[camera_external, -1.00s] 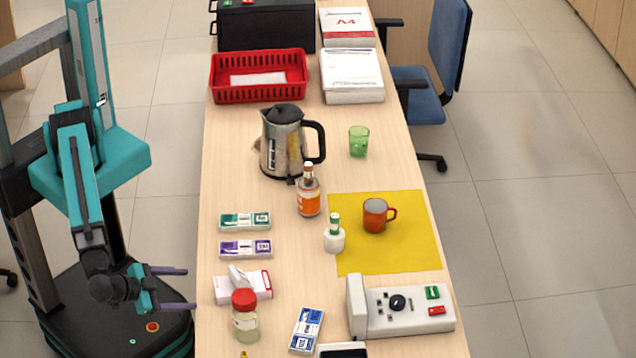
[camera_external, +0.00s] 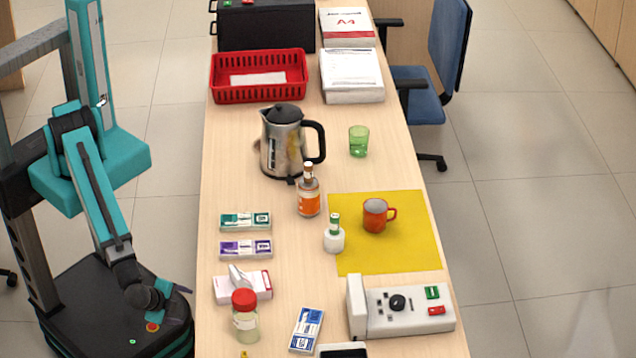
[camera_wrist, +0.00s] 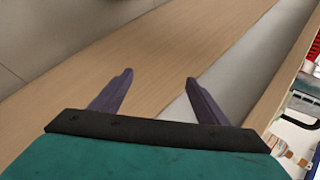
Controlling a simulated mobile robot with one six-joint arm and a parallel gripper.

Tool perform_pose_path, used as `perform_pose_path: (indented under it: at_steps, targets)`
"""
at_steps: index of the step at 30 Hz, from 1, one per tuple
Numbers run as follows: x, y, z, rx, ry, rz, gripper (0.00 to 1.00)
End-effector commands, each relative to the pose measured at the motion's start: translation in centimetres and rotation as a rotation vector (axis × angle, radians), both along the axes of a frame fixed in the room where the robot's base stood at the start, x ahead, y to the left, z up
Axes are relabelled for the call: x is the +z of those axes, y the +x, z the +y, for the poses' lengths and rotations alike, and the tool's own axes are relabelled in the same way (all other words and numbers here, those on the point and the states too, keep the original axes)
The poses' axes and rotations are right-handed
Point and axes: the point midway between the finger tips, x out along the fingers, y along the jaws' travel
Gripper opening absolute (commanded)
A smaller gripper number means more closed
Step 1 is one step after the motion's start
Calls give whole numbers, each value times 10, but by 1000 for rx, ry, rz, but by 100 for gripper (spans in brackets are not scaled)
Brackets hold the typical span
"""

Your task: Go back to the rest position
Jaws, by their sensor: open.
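My gripper (camera_external: 185,292) hangs low beside the left edge of the counter, above my dark base, and is only partly visible there. In the wrist view my gripper (camera_wrist: 158,92) shows two purple fingers spread well apart with nothing between them. Beyond the fingers are a wood-coloured surface and a grey strip. The teller counter (camera_external: 275,325) stands to the right of my arm, and my gripper is clear of its objects.
Nearest on the counter are a red-lidded jar (camera_external: 245,318), a tissue box (camera_external: 258,287) and purple (camera_external: 245,249) and green (camera_external: 245,221) packs. A kettle (camera_external: 283,148), orange-labelled bottle (camera_external: 308,196) and red mug (camera_external: 375,215) on a yellow mat (camera_external: 415,250) stand farther right.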

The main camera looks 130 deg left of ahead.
Motion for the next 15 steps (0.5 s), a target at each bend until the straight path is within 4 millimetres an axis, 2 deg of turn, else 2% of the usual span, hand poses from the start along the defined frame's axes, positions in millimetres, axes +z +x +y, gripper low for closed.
perform_pose_path:
  at_steps: [1, 6, 15]
  targets:
    - [-17, -15, 7, 1, -44, 54, 68]
    - [-66, -59, 16, -13, -218, 213, 68]
    - [-133, -134, 11, -38, -556, 381, 68]
